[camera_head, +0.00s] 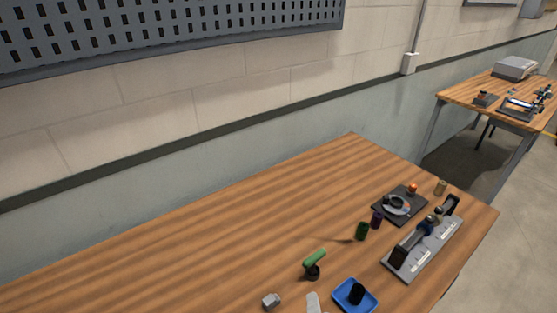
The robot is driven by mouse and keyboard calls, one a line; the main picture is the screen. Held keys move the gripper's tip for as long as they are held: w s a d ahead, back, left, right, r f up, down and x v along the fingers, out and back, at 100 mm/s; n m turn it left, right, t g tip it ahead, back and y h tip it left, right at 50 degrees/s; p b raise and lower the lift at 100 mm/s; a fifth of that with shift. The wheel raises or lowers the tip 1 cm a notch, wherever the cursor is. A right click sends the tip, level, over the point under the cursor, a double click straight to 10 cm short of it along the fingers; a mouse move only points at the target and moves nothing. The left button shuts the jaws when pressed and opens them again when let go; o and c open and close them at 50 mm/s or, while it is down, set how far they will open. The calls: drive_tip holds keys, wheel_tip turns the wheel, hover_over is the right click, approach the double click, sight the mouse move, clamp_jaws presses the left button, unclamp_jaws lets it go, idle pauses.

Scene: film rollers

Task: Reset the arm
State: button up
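My gripper is not in view, and I cannot tell its state or the arm's pose. A pale piece (313,303) is cut off by the bottom edge, and I cannot tell what it is. The wooden table (190,240) bears a grey metal fixture (425,246) with dark upright ends at its right side. Behind it lies a dark plate (398,205) with round parts and an orange knob. A blue tray (354,297) holds a black cylinder (356,293).
A green-handled tool (314,263) stands near the front, with a small grey block (271,300) to its left. Green (362,231), purple (376,219) and tan (440,187) cylinders stand apart. The table's left is clear. A wall rises behind; a second table (470,93) stands far right.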

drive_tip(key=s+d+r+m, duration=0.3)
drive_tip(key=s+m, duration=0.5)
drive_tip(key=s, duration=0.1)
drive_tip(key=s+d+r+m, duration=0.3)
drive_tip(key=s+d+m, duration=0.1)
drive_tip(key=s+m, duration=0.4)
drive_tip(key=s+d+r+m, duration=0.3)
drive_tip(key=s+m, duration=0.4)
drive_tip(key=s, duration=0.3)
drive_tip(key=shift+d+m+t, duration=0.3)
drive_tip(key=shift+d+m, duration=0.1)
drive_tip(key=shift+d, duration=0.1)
